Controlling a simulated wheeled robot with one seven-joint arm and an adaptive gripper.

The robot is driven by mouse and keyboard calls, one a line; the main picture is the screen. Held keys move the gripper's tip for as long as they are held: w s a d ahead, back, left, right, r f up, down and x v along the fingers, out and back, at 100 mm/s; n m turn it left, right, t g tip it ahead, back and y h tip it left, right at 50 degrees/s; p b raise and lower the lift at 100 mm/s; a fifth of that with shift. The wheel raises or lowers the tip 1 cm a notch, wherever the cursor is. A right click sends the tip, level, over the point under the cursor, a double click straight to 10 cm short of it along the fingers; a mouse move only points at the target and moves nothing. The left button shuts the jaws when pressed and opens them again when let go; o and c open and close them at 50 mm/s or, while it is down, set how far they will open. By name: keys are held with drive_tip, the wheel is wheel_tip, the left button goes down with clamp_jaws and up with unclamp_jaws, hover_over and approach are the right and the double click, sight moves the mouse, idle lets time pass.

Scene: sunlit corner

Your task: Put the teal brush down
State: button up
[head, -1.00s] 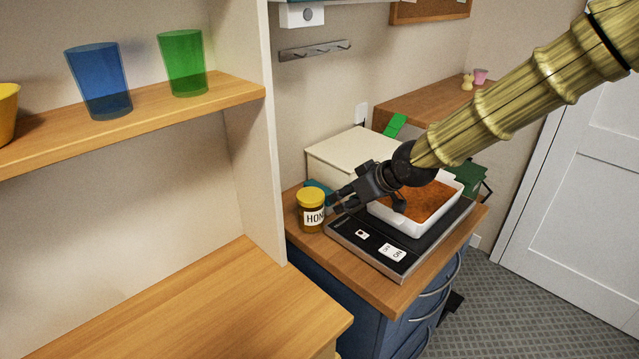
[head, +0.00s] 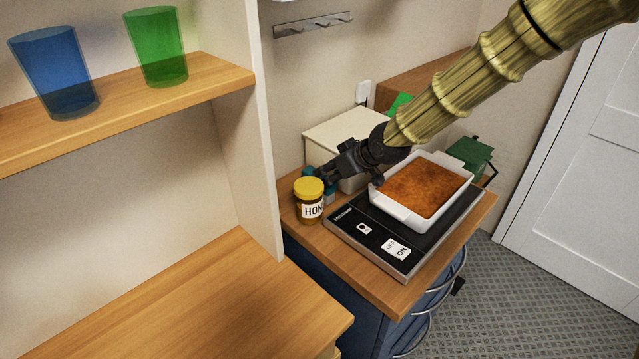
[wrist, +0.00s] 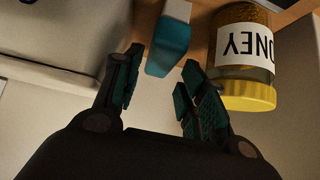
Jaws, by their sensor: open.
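The teal brush (wrist: 168,48) shows in the wrist view as a teal block with a pale end, just beyond my fingertips and apart from them. In the head view the brush (head: 308,178) is mostly hidden behind the honey jar (head: 310,203) and my gripper; teal shows beside the jar lid. It appears to be on the wooden counter (head: 376,289). My gripper (head: 328,178) is beside the jar's yellow lid. In the wrist view my gripper (wrist: 160,78) is open, with nothing between its fingers. The honey jar (wrist: 245,55) is close beside one finger.
A black hotplate (head: 420,240) holds a white baking dish (head: 401,214) with browned food, to the right. A cream box (head: 350,130) stands behind my gripper. A shelf with blue (head: 55,70) and green (head: 157,48) cups is at the left. The lower left worktop (head: 200,300) is clear.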

sight(321, 177)
drive_tip(key=shift+a, duration=0.1)
drive_tip(key=shift+a, duration=0.1)
drive_tip(key=shift+p+x, duration=0.45)
drive_tip(key=shift+x, duration=2)
drive_tip(key=c, duration=0.8)
drive_tip(key=shift+c, duration=0.2)
